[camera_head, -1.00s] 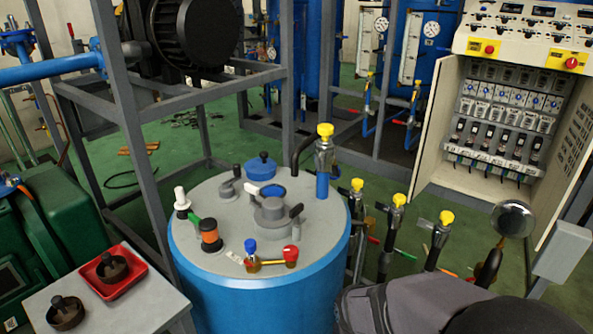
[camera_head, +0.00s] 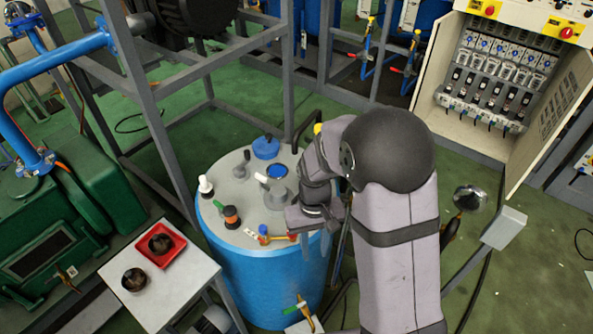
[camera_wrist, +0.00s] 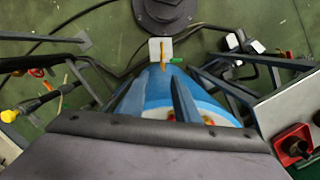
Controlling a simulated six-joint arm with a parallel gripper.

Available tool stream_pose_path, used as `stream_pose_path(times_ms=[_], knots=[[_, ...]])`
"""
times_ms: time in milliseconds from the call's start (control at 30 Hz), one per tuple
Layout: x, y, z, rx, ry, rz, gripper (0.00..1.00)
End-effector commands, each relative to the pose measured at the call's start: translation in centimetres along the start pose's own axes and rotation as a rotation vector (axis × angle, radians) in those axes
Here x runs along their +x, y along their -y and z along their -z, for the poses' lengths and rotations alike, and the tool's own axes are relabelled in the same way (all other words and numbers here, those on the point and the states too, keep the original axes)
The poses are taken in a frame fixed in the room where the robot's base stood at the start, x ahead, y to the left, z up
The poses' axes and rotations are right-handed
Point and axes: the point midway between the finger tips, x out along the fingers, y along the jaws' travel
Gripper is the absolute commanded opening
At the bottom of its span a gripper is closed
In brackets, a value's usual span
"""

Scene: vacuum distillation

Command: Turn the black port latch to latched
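The blue drum (camera_head: 262,285) has a grey lid with a raised grey port (camera_head: 278,194) that carries a white lever (camera_head: 262,179). The black port latch on the port's right side is hidden or too small to make out behind my arm in the head view. My gripper (camera_head: 318,245) points down at the drum's right front rim, to the right of the red-handled valve (camera_head: 293,236). In the wrist view my gripper (camera_wrist: 158,80) has its two fingers apart with nothing held between them. The blue drum (camera_wrist: 155,92) shows behind them; the latch cannot be made out there.
The lid also carries an orange-banded fitting (camera_head: 231,216), a white-topped knob (camera_head: 205,186) and a blue cap (camera_head: 265,147). A small table with a red tray (camera_head: 158,263) stands left. Steel frame posts (camera_head: 150,115) stand behind. An open control cabinet (camera_head: 485,85) is at right.

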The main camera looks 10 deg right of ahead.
Motion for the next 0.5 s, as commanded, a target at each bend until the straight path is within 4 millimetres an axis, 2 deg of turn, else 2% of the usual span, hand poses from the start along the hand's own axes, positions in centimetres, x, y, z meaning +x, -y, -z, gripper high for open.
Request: stream_pose_path(times_ms=[33, 100, 233, 300, 400, 500], knots=[[-3.2, 0.3, 1.6, 0.018, -0.014, 0.000, 0.28], [-5.3, 0.6, 4.4, 0.070, -0.040, 0.001, 0.28], [-7.0, 0.9, 9.8, 0.210, -0.106, 0.014, 0.28], [-9.2, 1.0, 12.2, 0.302, -0.152, 0.028, 0.28], [-12.5, 1.1, 14.6, 0.456, -0.203, 0.055, 0.28], [-13.5, 1.1, 14.7, 0.601, -0.193, 0.068, 0.28]])
